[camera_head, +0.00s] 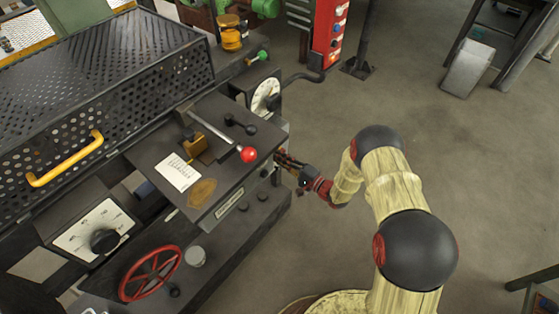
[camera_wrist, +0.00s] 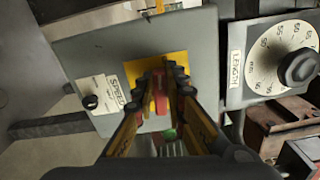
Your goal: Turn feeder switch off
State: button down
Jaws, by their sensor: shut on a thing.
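In the wrist view a yellow plate (camera_wrist: 143,68) is mounted on a grey panel. A red switch handle (camera_wrist: 161,103) stands in front of it, between the fingers of my gripper (camera_wrist: 160,82). The fingers are closed on this handle and hide part of it and of the plate. I take it to be the feeder switch; no feeder label is readable. In the head view my gripper (camera_head: 284,160) reaches the right side of the dark machine (camera_head: 225,205), and the switch is hidden there.
A SPEED label (camera_wrist: 115,92) with a small black knob (camera_wrist: 91,101) is left of the plate. A LENGTH dial (camera_wrist: 284,58) is to the right. A red-balled lever (camera_head: 248,155) rises from the machine top close to my gripper. Open floor (camera_head: 480,160) lies right.

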jog(key=shift+s+f+n+b, duration=0.1)
jog(key=shift+f+n+b, duration=0.15)
jog(key=shift+n+b, duration=0.4)
jog(key=shift+n, duration=0.35)
jog(key=c, duration=1.9)
grip_release()
jog(key=shift+o, duration=0.4)
jog(key=v, duration=1.2)
